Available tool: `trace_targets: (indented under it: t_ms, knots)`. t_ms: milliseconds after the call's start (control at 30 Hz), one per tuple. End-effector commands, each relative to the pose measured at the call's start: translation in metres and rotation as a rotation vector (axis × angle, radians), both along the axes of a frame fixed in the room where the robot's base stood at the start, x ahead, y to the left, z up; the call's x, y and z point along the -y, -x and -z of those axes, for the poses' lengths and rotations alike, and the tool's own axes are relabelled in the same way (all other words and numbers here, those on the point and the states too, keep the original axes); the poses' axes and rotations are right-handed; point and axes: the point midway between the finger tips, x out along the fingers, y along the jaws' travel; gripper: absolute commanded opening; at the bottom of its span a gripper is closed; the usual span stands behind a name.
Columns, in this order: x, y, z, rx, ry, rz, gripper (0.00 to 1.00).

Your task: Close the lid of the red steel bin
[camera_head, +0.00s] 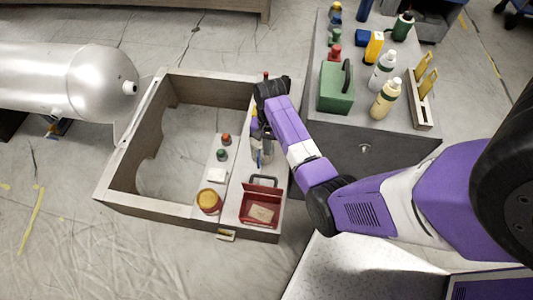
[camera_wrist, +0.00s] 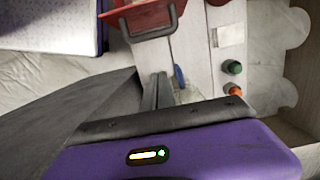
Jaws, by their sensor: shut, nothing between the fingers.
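The red steel bin (camera_head: 260,210) sits on the near right part of a pale board in the wooden frame. I look into it from above and see a tan patch inside, so it appears open. A red flap (camera_head: 263,189) stands along its far edge, likely the lid, with a dark handle loop (camera_head: 263,180) beside it. In the wrist view the bin (camera_wrist: 150,18) is at the top, partly cut off, with its handle below. My gripper (camera_head: 262,160) is shut and empty, pointing down beyond the bin, apart from it. Its fingers (camera_wrist: 155,92) also show in the wrist view.
A yellow-lidded jar (camera_head: 208,201) stands left of the bin. Small red (camera_head: 226,139) and green (camera_head: 222,154) caps are farther back. A grey cabinet (camera_head: 364,149) with a green canister (camera_head: 336,88) and bottles stands right. A metal tank (camera_head: 70,80) is left. The frame's left part is empty.

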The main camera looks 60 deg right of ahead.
Motion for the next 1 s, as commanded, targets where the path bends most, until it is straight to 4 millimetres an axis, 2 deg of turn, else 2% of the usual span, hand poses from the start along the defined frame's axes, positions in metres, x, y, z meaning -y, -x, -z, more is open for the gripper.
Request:
trace_targets:
  t_ms: [200, 467, 800, 1000]
  knots:
    - [-0.006, 0.003, 0.044, -0.002, 0.0, -0.002, 0.0]
    - [-0.011, 0.004, 0.084, -0.001, 0.0, -0.002, 0.0]
    - [-0.041, 0.015, 0.067, 0.002, 0.003, -0.004, 0.0]
    - [-0.045, 0.016, 0.065, 0.002, 0.003, -0.004, 0.0]
